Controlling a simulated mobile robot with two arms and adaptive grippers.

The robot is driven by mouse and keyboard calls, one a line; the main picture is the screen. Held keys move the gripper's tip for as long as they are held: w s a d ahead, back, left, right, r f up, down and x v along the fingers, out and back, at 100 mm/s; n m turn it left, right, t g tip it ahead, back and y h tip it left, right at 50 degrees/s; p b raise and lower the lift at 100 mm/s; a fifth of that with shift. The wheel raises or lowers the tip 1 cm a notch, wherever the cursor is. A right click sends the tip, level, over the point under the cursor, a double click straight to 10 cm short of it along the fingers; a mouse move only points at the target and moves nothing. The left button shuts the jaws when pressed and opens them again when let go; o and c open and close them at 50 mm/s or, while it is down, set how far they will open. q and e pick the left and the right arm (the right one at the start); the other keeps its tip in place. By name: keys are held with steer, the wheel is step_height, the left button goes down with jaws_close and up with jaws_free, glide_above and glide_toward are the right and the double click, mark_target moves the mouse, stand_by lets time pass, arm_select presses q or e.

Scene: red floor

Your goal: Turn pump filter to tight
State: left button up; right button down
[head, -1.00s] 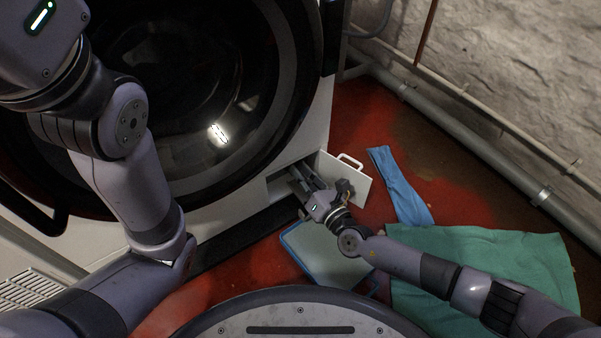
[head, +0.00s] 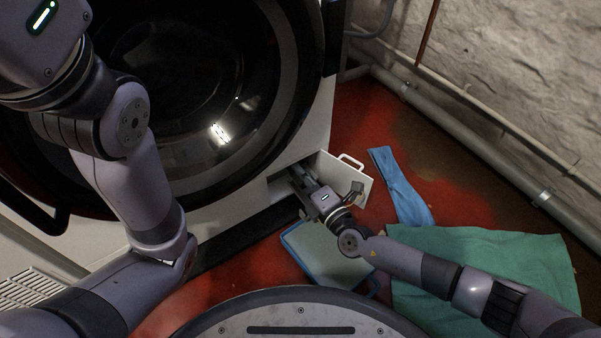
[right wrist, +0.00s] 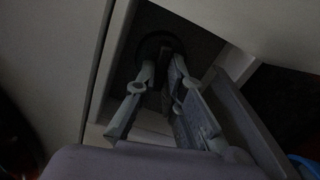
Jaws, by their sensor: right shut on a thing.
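The pump filter (right wrist: 150,46) is a dark round piece inside the open compartment low on the white washing machine (head: 232,222). It shows in the right wrist view, dim and partly covered by my fingers. My right gripper (right wrist: 164,75) reaches into the compartment with its fingers shut on the filter's grip. In the head view my right gripper (head: 304,180) is at the compartment opening, and the filter is hidden there. The compartment's hinged flap (head: 345,178) stands open to the right of the gripper. My left arm is at the left, and its gripper is out of view.
A tray with a blue rim (head: 293,243) lies on the red floor below my right wrist. A blue cloth (head: 398,187) and a green towel (head: 520,262) lie to the right. Pipes (head: 470,130) run along the stone wall.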

steer(key=shift+m, duration=0.4)
steer(key=c, duration=1.7)
jaws_free()
steer(key=shift+s+d, duration=0.1)
steer(key=v, duration=1.1)
steer(key=shift+s+d, duration=0.25)
steer(key=shift+s, duration=0.05)
steer(key=shift+o, duration=0.3)
